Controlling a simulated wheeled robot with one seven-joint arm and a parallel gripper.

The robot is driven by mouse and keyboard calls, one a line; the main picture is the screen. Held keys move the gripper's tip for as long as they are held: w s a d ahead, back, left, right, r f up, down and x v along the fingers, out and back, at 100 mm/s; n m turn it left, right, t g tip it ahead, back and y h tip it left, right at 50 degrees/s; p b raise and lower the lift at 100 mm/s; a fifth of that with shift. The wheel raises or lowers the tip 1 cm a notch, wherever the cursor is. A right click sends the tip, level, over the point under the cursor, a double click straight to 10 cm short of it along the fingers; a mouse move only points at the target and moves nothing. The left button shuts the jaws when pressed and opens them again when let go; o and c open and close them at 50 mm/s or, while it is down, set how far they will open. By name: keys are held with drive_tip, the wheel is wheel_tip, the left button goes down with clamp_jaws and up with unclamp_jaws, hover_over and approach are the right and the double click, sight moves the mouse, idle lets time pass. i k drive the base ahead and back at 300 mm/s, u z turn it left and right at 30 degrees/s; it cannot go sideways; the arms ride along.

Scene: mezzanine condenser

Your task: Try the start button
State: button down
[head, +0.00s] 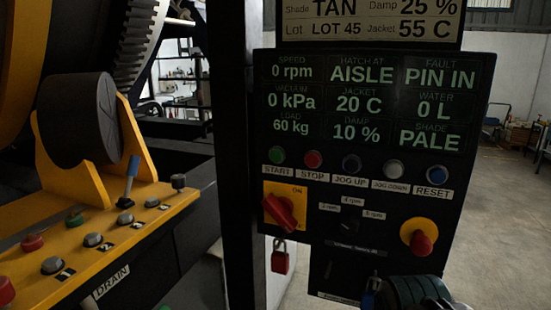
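The start button (277,155) is a green round button at the left end of a row on the black control panel (345,262), with a START label under it. The panel display (370,103) reads 0 rpm, hatch at AISLE, fault PIN IN, 0 kPa, jacket 20 C, water 0 L, load 60 kg, damp 10 % and shade PALE. A red rotary switch (280,211) sits on a yellow plate with ON at its upper right. A red padlock (280,258) hangs just below this plate. I cannot make out my gripper's fingers in this view.
Beside start are the red stop button (313,159), two jog buttons and the blue reset button (437,172). A red mushroom button (422,242) projects at lower right. A dark ribbed round part (412,292) covers the bottom edge. A yellow console (110,230) stands left.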

sight(276, 155)
drive_tip(key=z, duration=2.65)
drive_tip(key=k, duration=0.7)
drive_tip(key=u, duration=1.55)
